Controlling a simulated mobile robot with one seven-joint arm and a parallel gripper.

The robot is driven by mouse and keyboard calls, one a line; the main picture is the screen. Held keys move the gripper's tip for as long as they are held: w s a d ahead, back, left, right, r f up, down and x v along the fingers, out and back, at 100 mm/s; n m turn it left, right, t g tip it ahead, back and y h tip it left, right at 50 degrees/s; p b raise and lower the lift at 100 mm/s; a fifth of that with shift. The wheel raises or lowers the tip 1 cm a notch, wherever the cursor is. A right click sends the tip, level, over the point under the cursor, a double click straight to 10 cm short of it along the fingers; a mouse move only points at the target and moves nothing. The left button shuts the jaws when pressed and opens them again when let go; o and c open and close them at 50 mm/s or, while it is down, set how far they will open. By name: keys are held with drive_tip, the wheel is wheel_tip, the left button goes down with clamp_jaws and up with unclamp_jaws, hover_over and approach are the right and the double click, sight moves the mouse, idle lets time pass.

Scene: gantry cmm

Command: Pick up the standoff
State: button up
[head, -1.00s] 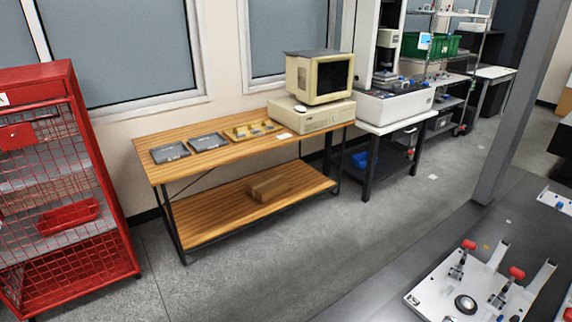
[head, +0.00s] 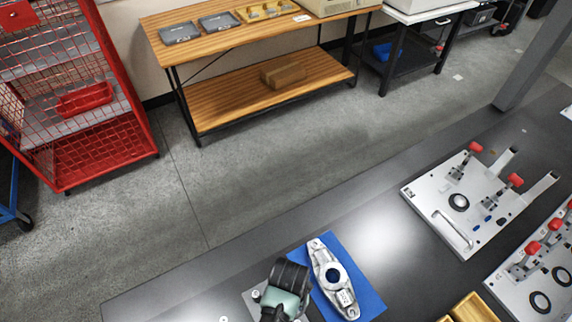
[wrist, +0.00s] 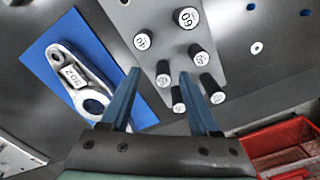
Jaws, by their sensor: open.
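Several black standoffs with white numbered tops stand on a grey plate (wrist: 165,20) in the wrist view. One standoff (wrist: 163,80) shows between my fingertips in the picture; others are behind it (wrist: 194,50) and to the right (wrist: 217,97). I cannot tell which one the task means. My gripper (wrist: 160,73) is open, with its fingers pointing toward the group, and holds nothing. In the head view my gripper (head: 280,306) is over the plate (head: 251,300) and hides the standoffs there.
A metal bracket (head: 326,262) lies on a blue mat (head: 362,290) beside the plate. Fixture plates with red-handled clamps (head: 478,215) are at the right. A red bin (wrist: 284,150) shows lower right in the wrist view.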

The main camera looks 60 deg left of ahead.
drive_tip(key=f, duration=0.1)
drive_tip(key=a+f, duration=0.1)
drive_tip(key=f, duration=0.1)
drive_tip(key=shift+f, duration=0.75)
drive_tip(key=shift+c, duration=0.4)
clamp_jaws()
